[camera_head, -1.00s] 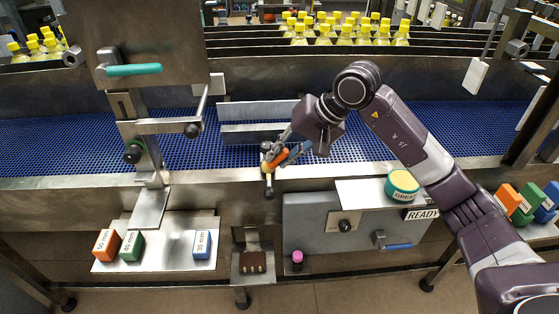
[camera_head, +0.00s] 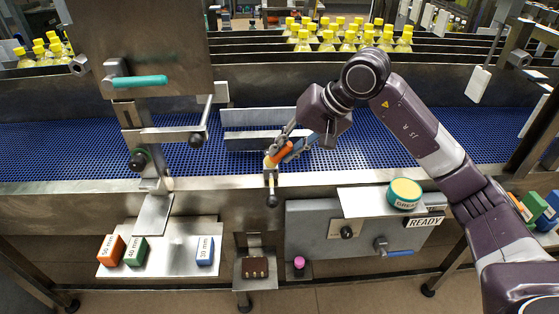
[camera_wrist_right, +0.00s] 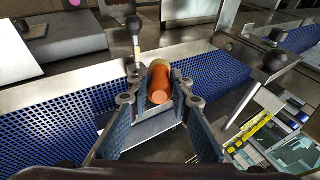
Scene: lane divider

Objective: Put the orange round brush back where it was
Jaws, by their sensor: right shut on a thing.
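The orange round brush (camera_head: 283,152) is in my right gripper (camera_head: 281,151), above the near edge of the blue conveyor, close to the black-knobbed lever (camera_head: 271,200). In the right wrist view, the orange brush (camera_wrist_right: 161,86) shows its round orange end between the fingertips of my right gripper (camera_wrist_right: 160,95). The fingers are closed around it. Its pale tip points away from the wrist, and its far part is mostly hidden. My left gripper is not in view.
A brown block with holes (camera_head: 255,267) sits on a small shelf below the conveyor, with a pink-topped item (camera_head: 299,262) beside it. A grease tin (camera_head: 405,192) stands on a ledge at right. Metal lane rails (camera_head: 262,117) lie behind the gripper.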

